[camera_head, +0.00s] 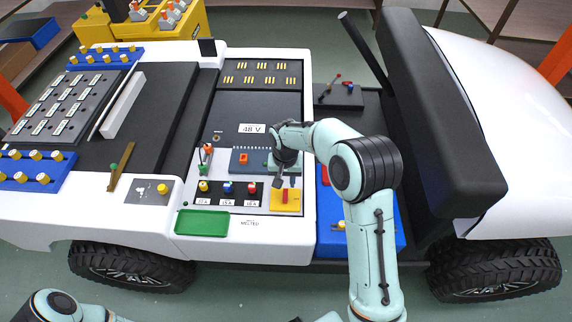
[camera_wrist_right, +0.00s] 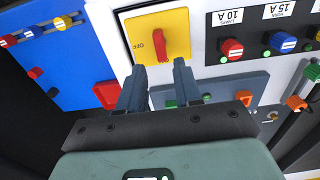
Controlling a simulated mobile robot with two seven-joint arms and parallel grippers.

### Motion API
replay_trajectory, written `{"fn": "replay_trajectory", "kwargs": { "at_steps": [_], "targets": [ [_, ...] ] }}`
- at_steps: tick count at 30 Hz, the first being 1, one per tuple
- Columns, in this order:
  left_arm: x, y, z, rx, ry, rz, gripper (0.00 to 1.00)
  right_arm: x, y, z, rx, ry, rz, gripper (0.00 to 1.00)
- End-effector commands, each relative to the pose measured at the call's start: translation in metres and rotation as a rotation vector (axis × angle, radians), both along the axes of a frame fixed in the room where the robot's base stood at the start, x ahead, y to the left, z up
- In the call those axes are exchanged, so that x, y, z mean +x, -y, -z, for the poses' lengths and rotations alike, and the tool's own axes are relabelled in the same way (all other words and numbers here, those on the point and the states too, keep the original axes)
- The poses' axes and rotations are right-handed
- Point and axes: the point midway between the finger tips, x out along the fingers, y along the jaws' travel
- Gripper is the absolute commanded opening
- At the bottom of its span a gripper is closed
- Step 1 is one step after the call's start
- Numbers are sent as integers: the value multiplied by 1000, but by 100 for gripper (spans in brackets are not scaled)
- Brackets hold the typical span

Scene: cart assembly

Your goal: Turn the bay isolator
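The bay isolator is a red handle (camera_head: 285,196) on a yellow plate (camera_head: 295,204) at the front right corner of the cart's panel. In the right wrist view the red handle (camera_wrist_right: 156,43) stands nearly upright on the yellow plate (camera_wrist_right: 178,22), beside small lettering. My right gripper (camera_head: 287,180) is just behind the plate in the head view, pointing down. In the right wrist view its two fingers (camera_wrist_right: 160,72) are apart with nothing between them, just short of the handle. Only links of my left arm show at the bottom left; its gripper is not in view.
Coloured fuse knobs (camera_head: 227,188) sit left of the isolator, with a green tray (camera_head: 202,223) in front. A blue board (camera_head: 390,229) lies to the right. A black seat (camera_head: 437,110) rises beyond it. An orange block (camera_head: 243,159) is on the panel behind.

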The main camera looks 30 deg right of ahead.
Motion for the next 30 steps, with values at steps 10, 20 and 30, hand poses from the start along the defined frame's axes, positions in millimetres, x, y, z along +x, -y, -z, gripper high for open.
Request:
{"fn": "replay_trajectory", "kwargs": {
  "at_steps": [10, 20, 30],
  "targets": [
    [-9, 0, 12, 1, -12, -1, 43, -2, 0, 19, 0, -4, -1, 34],
    [-25, 0, 39, 0, -29, -1, 43, -2, 0, 64, 0, -4, -1, 34],
    [-29, 0, 47, 1, -34, 0, 43, 0, 0, 80, 0, 0, -2, 11]
  ]
}}
